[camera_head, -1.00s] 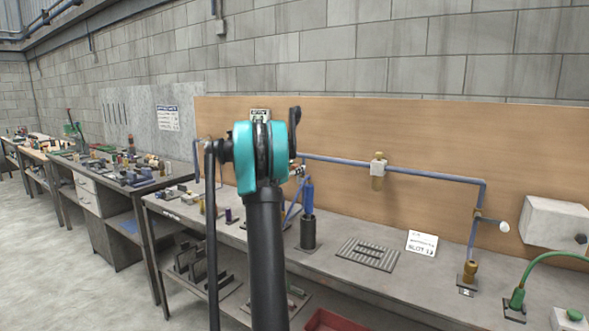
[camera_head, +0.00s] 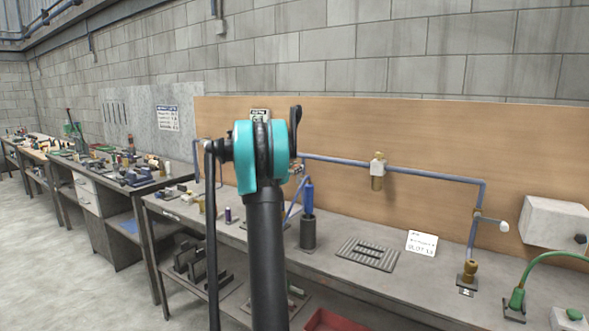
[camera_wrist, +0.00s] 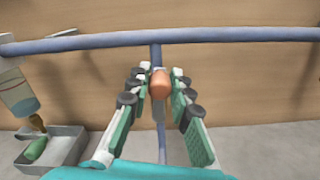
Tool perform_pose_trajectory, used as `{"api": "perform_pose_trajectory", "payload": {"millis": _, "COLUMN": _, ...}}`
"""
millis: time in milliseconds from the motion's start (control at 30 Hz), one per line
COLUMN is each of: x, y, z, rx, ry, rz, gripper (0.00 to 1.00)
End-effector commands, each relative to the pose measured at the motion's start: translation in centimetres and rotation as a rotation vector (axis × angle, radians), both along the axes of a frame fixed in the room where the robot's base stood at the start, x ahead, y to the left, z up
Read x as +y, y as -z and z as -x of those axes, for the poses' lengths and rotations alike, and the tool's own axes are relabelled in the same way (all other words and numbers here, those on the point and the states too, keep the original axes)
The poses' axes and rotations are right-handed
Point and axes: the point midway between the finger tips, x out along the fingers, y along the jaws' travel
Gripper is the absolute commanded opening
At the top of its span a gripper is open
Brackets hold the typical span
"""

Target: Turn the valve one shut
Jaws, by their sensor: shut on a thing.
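An orange valve handle (camera_wrist: 159,83) shows in the middle of the wrist view, in front of a thin vertical pipe (camera_wrist: 157,57) that drops from a blue-grey horizontal pipe (camera_wrist: 220,37). I take it for valve one; I see no label on it. My gripper (camera_wrist: 159,82) is shut on the handle, with a finger on its left and one on its right. Part of the valve body is hidden by the handle and fingers. In the head view, my arm hides the gripper and this valve.
A grey tray (camera_wrist: 75,155) with a green item and a bottle-like fitting (camera_wrist: 18,92) are left of my gripper. The brown backboard (camera_head: 350,124) stands close behind. A blue-handled tool in a dark holder (camera_head: 308,233), a ribbed mat (camera_head: 368,253) and a white card (camera_head: 422,243) are on the bench.

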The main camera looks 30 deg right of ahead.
Motion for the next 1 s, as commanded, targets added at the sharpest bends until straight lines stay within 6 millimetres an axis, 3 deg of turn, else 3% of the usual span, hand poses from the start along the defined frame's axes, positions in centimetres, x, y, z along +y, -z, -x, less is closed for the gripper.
{"api": "perform_pose_trajectory", "payload": {"millis": 467, "x": -1.1, "y": 0.8, "z": 2.7, "rx": -0.359, "ry": 0.001, "rz": -0.149, "gripper": 0.00}}
{"api": "perform_pose_trajectory", "payload": {"millis": 1000, "x": -2.2, "y": 3.4, "z": 5.4, "rx": -0.834, "ry": 0.000, "rz": -0.345, "gripper": 0.00}}
